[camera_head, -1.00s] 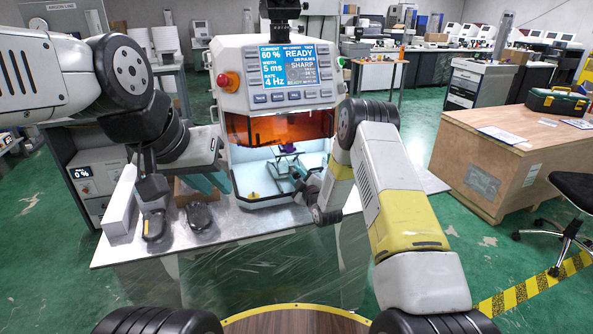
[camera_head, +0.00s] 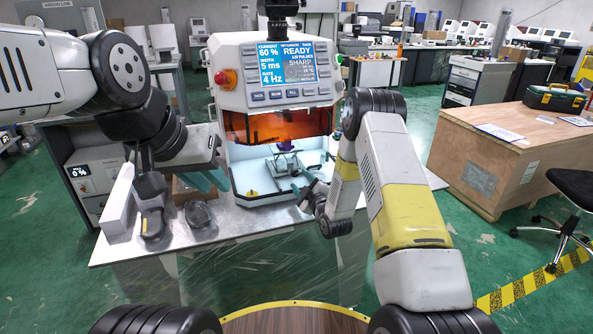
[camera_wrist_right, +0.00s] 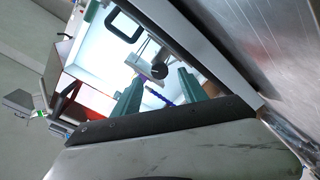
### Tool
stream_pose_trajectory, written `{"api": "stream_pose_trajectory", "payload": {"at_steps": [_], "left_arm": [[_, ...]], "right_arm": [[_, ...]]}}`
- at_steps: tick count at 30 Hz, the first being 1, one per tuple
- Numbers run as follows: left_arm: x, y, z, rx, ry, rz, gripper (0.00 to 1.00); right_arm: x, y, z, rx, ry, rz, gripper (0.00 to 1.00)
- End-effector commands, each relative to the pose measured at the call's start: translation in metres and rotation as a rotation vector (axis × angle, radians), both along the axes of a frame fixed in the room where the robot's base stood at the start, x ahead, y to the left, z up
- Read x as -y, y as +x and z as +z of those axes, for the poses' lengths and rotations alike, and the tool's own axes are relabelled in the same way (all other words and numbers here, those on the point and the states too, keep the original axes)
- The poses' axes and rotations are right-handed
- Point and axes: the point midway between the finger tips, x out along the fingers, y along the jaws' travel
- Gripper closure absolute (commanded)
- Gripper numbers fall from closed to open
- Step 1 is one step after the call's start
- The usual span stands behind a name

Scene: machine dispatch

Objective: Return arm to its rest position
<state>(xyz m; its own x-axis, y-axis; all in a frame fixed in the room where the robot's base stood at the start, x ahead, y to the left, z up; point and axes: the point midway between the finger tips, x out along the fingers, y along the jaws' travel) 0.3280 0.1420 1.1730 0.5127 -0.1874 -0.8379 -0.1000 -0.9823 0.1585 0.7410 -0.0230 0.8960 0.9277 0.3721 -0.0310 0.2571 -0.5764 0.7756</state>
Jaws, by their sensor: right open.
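My right arm (camera_head: 385,185) reaches from the lower right toward the lit chamber of the white machine (camera_head: 240,75). Its gripper (camera_head: 298,187) is near the chamber opening, small and partly hidden in the head view. In the right wrist view its two teal fingers (camera_wrist_right: 160,93) are apart with nothing held between them, and the bright chamber shows beyond them. A small stand with a purple piece (camera_head: 287,150) is inside the chamber. My left gripper (camera_head: 208,180) hangs over the table left of the machine; its finger gap is not clear.
The metal table (camera_head: 250,222) carries a white box (camera_head: 117,205), a dark handheld device (camera_head: 152,222) and a dark mouse-like item (camera_head: 198,214) below my left gripper. An orange shield (camera_head: 275,127) hangs above the chamber opening. A wooden crate (camera_head: 530,150) stands at right, with open floor between.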

Motion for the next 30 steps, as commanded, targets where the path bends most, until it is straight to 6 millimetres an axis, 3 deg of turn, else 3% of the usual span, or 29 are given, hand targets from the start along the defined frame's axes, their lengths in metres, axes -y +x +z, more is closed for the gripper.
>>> {"api": "stream_pose_trajectory", "payload": {"at_steps": [6,17,20,24,30], "left_arm": [[0.0,0.0,0.0,0.0,0.0,0.0,0.76],[0.0,0.0,0.0,0.0,0.0,0.0,0.76],[0.0,0.0,0.0,0.0,0.0,0.0,0.76],[0.0,0.0,0.0,0.0,0.0,0.0,0.76],[0.0,0.0,0.0,0.0,0.0,0.0,0.76]], "right_arm": [[0.006,-0.014,0.001,0.002,0.0,0.0,0.5],[0.007,-0.012,0.007,-0.009,0.003,-0.004,0.5],[0.013,-0.006,0.028,-0.045,0.013,-0.02,0.5],[0.03,0.001,0.077,-0.154,0.051,-0.068,0.5],[0.059,-0.019,0.147,-0.343,0.141,-0.162,0.5]]}}
